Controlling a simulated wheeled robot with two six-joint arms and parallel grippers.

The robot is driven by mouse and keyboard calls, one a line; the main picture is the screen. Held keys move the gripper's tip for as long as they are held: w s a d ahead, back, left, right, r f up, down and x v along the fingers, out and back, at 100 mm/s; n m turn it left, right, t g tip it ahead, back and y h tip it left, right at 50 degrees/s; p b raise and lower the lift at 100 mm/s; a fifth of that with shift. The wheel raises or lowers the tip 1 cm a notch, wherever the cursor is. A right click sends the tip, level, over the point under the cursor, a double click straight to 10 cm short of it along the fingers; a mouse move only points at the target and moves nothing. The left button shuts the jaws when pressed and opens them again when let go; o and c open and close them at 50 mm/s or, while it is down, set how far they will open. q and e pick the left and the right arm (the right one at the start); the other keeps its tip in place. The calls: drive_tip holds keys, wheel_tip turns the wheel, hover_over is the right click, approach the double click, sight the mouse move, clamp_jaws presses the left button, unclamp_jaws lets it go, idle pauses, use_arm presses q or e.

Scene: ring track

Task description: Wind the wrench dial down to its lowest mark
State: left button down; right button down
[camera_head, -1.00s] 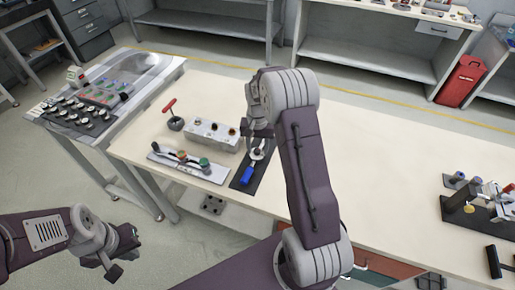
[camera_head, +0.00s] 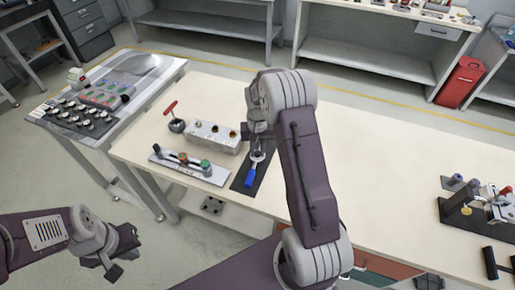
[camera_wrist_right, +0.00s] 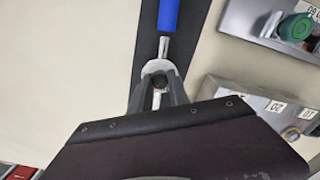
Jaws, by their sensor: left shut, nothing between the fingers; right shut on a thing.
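The wrench dial has a blue handle (camera_head: 249,182) that points to the front of the table, and a metal head. It lies over a dark mat (camera_head: 239,180). In the right wrist view the blue handle (camera_wrist_right: 169,15) is at the top, with its silver shank running to the head. My right gripper (camera_wrist_right: 158,82) is shut on the wrench at its head, and its fingers hide part of it. In the head view the right gripper (camera_head: 257,142) is partly hidden by my arm. No dial marks are readable. My left gripper (camera_head: 112,268) is shut and empty, off the table at lower left.
Left of the wrench are a grey box (camera_head: 212,136) with knobs, a slider panel (camera_head: 190,166) with coloured knobs, and a red T-handle (camera_head: 171,110). A fixture with levers (camera_head: 470,205) stands at far right. The table between is clear.

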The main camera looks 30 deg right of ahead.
sight(258, 152)
drive_tip(key=shift+n, duration=0.6)
idle(0.7)
drive_tip(key=c, duration=1.2)
unclamp_jaws()
drive_tip(key=shift+c, duration=0.2)
wheel_tip(258, 152, up, 9)
drive_tip(key=shift+p, duration=0.35)
